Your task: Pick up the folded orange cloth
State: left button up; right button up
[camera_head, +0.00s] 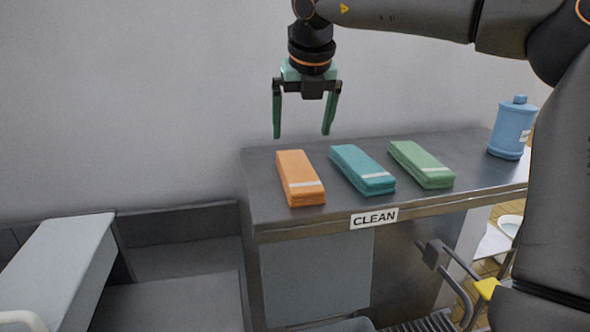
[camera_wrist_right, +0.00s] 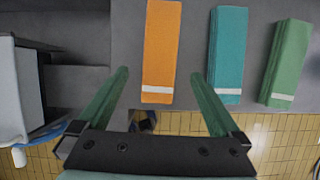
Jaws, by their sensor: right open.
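The folded orange cloth (camera_head: 299,177) lies flat on the dark counter, leftmost of three folded cloths, with a white stripe near its front end. It also shows in the right wrist view (camera_wrist_right: 161,45), between the fingers' directions and beyond the fingertips. My right gripper (camera_head: 304,135) has green fingers, points down and is open and empty. It hangs above the counter, over and behind the orange cloth, not touching it. In the right wrist view the open fingers (camera_wrist_right: 159,76) frame the cloth's striped end. My left gripper is not in view.
A teal cloth (camera_head: 362,168) and a green cloth (camera_head: 420,163) lie to the right of the orange one. A blue bottle (camera_head: 510,130) stands at the counter's right end. A CLEAN label (camera_head: 374,217) is on the front edge. The counter (camera_head: 262,188) is bare left of the orange cloth.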

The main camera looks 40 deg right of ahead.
send_over(298, 169)
jog(key=s+a, duration=0.1)
jog(key=s, duration=0.1)
notch_tip(298, 169, down, 6)
jog(key=shift+w+r, duration=0.1)
jog(key=shift+w, duration=0.05)
jog(key=x, duration=0.1)
jog(key=p+x, duration=0.1)
jog(key=x, duration=0.2)
jog(key=shift+s+f+p, duration=0.2)
jog(key=shift+s+p, duration=0.05)
jog(key=shift+p, duration=0.05)
jog(key=shift+w+f, duration=0.2)
jog(key=shift+f, duration=0.25)
jog(key=shift+r, duration=0.1)
jog(key=c, duration=1.3)
